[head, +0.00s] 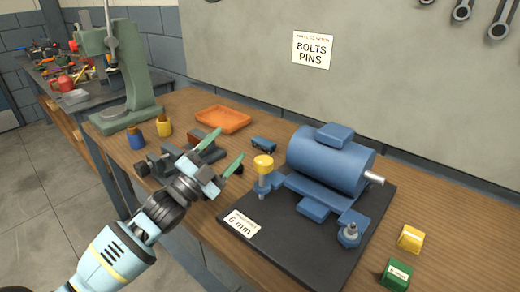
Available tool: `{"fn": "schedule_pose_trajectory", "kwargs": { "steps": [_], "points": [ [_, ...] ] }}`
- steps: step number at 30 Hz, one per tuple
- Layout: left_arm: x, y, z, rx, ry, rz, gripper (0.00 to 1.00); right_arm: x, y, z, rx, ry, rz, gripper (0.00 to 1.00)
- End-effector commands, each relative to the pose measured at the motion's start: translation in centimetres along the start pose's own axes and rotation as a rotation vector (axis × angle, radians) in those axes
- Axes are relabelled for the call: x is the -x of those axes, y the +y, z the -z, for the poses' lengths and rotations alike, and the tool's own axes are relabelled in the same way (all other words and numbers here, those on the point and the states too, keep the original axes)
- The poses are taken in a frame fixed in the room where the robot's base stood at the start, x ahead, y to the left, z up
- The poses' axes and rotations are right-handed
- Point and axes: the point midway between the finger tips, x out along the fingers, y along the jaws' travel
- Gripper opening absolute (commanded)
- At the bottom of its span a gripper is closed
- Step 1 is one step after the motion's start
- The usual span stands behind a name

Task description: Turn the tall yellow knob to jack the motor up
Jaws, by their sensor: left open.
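The tall yellow knob (263,165) stands upright on a blue foot at the left front corner of the motor's mount. The blue motor (328,160) lies on its blue base on a dark plate (290,244), its metal shaft pointing right. A white card reading "6 mm" (241,223) lies on the plate's left part. My left gripper (222,153) is open, its two greenish fingers spread to the left of the knob and apart from it. My right gripper is not in view.
A dark vise-like tool (150,166) sits behind my left gripper. An orange tray (223,119), a green press (128,110) and small blue and yellow containers stand further back. Yellow (411,239) and green (396,275) blocks lie at the right front. A wall rises behind the bench.

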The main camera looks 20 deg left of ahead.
Motion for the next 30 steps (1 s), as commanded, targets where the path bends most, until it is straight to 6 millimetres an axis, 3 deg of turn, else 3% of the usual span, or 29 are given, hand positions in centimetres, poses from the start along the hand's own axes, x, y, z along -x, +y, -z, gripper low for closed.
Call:
{"fn": "schedule_pose_trajectory", "kwargs": {
  "steps": [1, 6, 13, 23, 30],
  "points": [
    [-0.1, -0.3, 0.6, 0.117, -0.044, -0.015, 0.65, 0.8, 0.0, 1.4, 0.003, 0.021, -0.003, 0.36],
    [1.0, 2.0, 1.1, 0.506, -0.199, -0.095, 0.65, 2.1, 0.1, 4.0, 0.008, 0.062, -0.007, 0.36],
    [2.5, 4.8, 3.1, 0.873, -0.332, -0.196, 0.65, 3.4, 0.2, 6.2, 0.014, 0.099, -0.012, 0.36],
    [3.2, 6.2, 3.7, 0.981, -0.375, -0.232, 0.65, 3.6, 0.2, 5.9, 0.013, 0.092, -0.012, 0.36],
    [1.0, 6.8, 3.2, 0.979, -0.372, -0.229, 0.65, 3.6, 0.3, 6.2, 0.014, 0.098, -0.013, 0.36]
  ]
}}
